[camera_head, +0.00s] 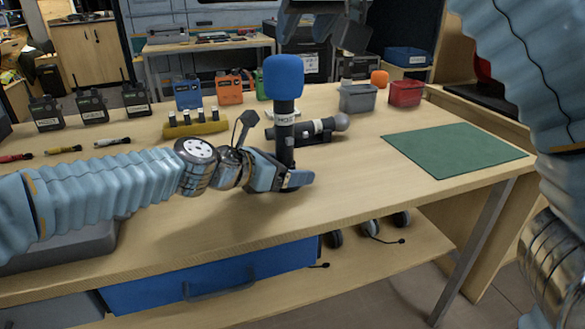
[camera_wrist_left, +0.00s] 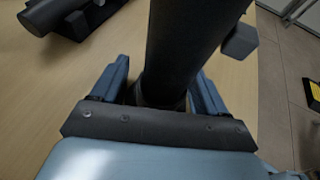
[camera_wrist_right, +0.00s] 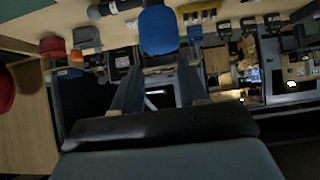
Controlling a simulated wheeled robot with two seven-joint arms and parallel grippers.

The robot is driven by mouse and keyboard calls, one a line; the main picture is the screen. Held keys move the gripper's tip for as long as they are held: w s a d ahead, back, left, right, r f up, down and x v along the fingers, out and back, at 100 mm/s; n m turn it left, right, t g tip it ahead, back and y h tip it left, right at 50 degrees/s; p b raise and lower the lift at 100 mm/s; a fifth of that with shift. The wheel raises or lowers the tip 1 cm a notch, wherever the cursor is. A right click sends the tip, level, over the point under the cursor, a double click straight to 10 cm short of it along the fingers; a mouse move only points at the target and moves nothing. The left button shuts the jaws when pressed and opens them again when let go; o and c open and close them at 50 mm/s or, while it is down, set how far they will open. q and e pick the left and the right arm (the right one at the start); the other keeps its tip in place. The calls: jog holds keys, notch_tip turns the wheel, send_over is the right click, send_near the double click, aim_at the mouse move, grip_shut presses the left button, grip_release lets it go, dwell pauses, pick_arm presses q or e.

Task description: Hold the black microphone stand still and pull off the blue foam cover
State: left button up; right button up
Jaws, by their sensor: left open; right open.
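The black microphone stand (camera_head: 285,130) stands upright on the table, with the blue foam cover (camera_head: 284,77) on its top. My left gripper (camera_head: 292,180) is open low around the stand; in the left wrist view the dark shaft (camera_wrist_left: 185,45) rises between its two fingers (camera_wrist_left: 160,88). Whether the fingers touch the shaft cannot be told. My right gripper (camera_head: 325,30) is open above and behind the cover, partly cut off by the top edge. In the right wrist view the foam cover (camera_wrist_right: 158,30) shows beyond its open fingers (camera_wrist_right: 155,85), apart from them.
A black microphone with a grey head (camera_head: 318,130) lies right behind the stand. A green mat (camera_head: 455,150) lies at right. A grey bin (camera_head: 357,98) and a red bin (camera_head: 405,93) stand behind. A yellow holder (camera_head: 197,127) and several radios (camera_head: 92,106) stand at left.

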pick_arm(q)
jog(key=shift+w+d+f, duration=0.15)
jog(key=shift+w+d, duration=0.1)
jog(key=shift+d, duration=0.1)
jog(key=shift+c, duration=0.3)
